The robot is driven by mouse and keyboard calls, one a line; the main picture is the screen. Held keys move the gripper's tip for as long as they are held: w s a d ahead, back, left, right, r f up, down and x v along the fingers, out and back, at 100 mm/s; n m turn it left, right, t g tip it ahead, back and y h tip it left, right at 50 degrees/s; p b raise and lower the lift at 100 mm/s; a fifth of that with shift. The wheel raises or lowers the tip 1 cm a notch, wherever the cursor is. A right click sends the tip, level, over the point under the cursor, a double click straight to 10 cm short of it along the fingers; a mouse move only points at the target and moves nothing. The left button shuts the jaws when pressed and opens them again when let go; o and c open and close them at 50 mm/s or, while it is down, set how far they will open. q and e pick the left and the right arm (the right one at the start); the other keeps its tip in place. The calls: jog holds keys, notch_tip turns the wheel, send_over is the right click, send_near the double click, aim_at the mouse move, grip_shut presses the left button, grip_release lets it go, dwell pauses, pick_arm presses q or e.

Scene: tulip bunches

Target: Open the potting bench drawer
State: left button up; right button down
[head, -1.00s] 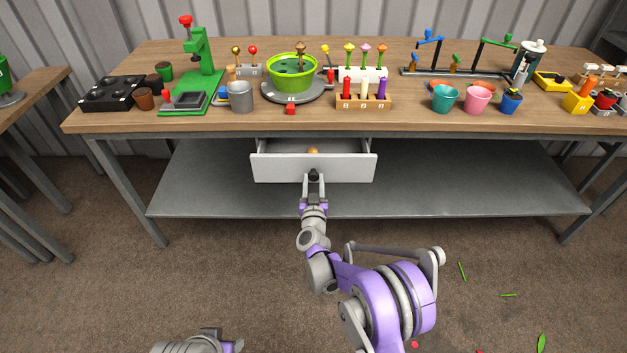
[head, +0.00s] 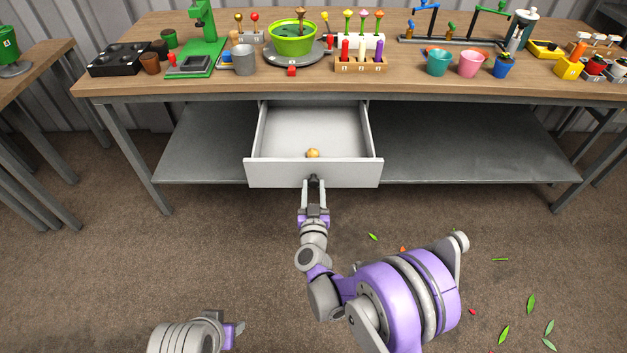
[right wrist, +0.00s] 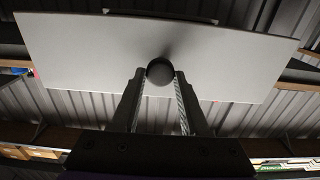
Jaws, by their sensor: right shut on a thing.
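The white drawer (head: 270,174) under the potting bench (head: 420,83) is pulled well out. Its inside shows, with a small tan round object (head: 313,153) lying near the front panel. My right gripper (head: 314,186) is at the middle of the drawer front, shut on the dark round knob. In the right wrist view the knob (right wrist: 160,71) sits between the two fingertips, with the pale drawer front (right wrist: 85,60) behind it. Part of my left arm shows at the bottom left of the head view; its fingertips cannot be made out clearly.
The bench top holds a green press (head: 203,35), a green bowl (head: 292,40), a candle-like rack (head: 360,64) and several pots. A grey lower shelf (head: 460,150) lies beneath. The floor before the drawer is open, with scattered leaves (head: 531,304) at the right.

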jog(key=shift+s, duration=0.3)
jog(key=shift+c, duration=2.1)
grip_release()
jog(key=s+p, duration=0.1)
jog(key=s, duration=0.9)
jog(key=shift+s, duration=0.4)
